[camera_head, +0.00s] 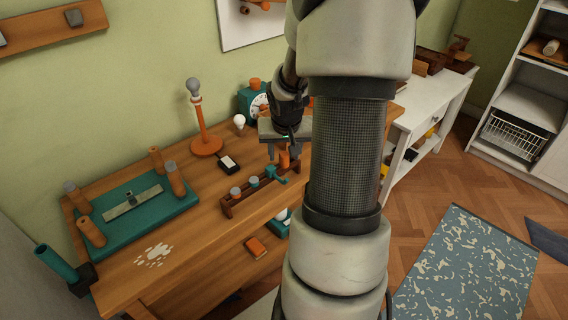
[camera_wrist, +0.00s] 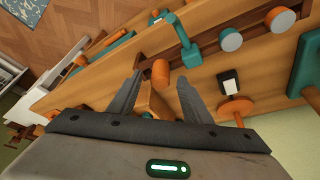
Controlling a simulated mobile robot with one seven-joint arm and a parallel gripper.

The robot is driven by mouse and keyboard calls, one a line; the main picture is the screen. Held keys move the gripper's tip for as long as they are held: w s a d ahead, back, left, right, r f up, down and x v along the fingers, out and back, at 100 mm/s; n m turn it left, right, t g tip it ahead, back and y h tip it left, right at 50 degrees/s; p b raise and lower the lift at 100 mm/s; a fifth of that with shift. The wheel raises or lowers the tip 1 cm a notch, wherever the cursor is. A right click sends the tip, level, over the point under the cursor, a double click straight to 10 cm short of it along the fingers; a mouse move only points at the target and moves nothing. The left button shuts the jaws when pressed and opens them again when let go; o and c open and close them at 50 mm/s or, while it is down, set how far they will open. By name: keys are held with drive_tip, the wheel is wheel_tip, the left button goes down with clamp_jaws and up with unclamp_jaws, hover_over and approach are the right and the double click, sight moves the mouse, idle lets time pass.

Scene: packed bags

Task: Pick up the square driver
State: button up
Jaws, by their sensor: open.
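An orange cylindrical handle, which may be the square driver (camera_wrist: 161,72), stands at the end of a wooden tool rack (camera_wrist: 222,42). Its lower part and tip are hidden, so its kind is not certain. In the head view the orange handle (camera_head: 284,159) shows just below my gripper (camera_head: 283,141). My gripper is open and empty. In the wrist view its two fingers (camera_wrist: 160,80) point toward the handle, which appears between the fingertips. I cannot tell the remaining gap.
Beside the handle, the rack holds a teal tool (camera_wrist: 181,42) and grey-topped handles (camera_wrist: 231,40). A white bulb (camera_head: 239,121), a black-and-white box (camera_head: 229,163) and an orange stand (camera_head: 206,145) are close by. A teal board (camera_head: 130,208) lies left on the wooden bench.

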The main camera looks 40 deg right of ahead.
drive_tip(key=shift+w+d+f, duration=0.15)
drive_tip(key=shift+w+f, duration=0.1)
drive_tip(key=shift+f, duration=0.4)
clamp_jaws()
